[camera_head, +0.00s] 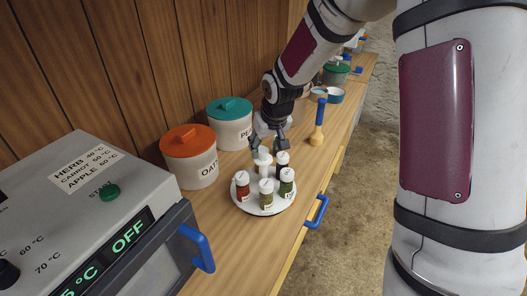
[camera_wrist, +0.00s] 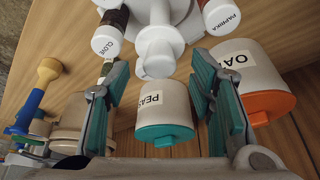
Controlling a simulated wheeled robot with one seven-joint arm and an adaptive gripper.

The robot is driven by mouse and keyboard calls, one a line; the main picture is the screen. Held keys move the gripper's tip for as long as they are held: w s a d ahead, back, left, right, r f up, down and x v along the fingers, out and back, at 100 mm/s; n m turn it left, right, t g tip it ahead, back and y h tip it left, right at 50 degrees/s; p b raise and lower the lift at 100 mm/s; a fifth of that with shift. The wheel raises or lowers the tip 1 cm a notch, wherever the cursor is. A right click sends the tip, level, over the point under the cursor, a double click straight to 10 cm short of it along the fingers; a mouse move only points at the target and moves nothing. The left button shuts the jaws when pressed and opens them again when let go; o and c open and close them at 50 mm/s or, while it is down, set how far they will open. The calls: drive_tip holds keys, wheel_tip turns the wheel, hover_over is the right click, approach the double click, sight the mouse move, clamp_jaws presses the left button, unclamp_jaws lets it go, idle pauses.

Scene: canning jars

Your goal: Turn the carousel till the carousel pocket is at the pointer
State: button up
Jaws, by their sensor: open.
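The carousel (camera_head: 250,207) is a white round turntable on the wooden counter, bearing several small spice jars with white caps. In the wrist view, jars marked CLOVE (camera_wrist: 107,38) and PAPRIKA (camera_wrist: 220,14) flank the knob. My gripper (camera_head: 269,140) is open above the carousel's far side; in the wrist view its fingers (camera_wrist: 158,68) stand either side of the knob, with no visible contact. I cannot make out the pocket or the pointer.
An orange-lidded OATS canister (camera_head: 190,160) and a teal-lidded canister (camera_head: 230,125) stand behind the carousel, near the wall. A grey appliance (camera_head: 90,195) with a blue handle is at left. A blue-handled tool (camera_head: 319,120) stands farther along the counter. A blue drawer handle (camera_head: 318,212) juts from the front.

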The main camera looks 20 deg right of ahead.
sight(264, 151)
drive_tip(key=shift+x, duration=1.75)
clamp_jaws()
